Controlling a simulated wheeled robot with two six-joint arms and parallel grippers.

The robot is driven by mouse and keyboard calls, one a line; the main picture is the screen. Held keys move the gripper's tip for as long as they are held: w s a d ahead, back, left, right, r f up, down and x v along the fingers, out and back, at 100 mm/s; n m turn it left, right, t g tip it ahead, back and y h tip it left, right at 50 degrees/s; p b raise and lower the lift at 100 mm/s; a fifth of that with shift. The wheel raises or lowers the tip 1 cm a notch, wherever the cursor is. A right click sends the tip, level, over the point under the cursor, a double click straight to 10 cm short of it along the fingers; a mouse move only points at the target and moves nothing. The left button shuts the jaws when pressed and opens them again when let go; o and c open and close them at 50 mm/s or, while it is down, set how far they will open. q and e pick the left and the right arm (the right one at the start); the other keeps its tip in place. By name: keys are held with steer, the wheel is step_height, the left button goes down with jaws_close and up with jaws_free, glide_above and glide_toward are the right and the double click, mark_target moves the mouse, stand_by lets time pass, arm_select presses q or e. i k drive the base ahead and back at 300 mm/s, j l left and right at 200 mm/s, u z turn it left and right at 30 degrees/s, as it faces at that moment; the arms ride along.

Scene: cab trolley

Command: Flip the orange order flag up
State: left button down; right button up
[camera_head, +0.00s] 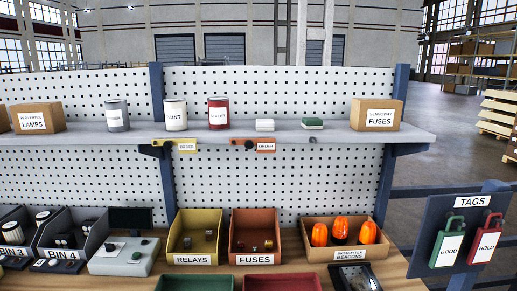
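The orange order flag (265,147) sits at the front edge of the upper shelf, near its middle. Its label appears to read "ORDER", and it lies low along the edge, not standing above the shelf. A small dark round part shows on the orange strip to its left. A similar yellow flag (187,147) is on the same edge further left. Neither of my grippers is in view.
The shelf (345,131) holds cans, boxes and small blocks above the flags. Below stand a yellow relays bin (193,260), a red fuses bin (255,260) and a beacons box (349,255). A tags board (431,212) is at right. The space before the flag looks clear.

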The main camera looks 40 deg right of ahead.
mark_target(263, 144)
steer(key=k+z, duration=0.15)
steer(key=z, duration=1)
steer(key=l, duration=0.1)
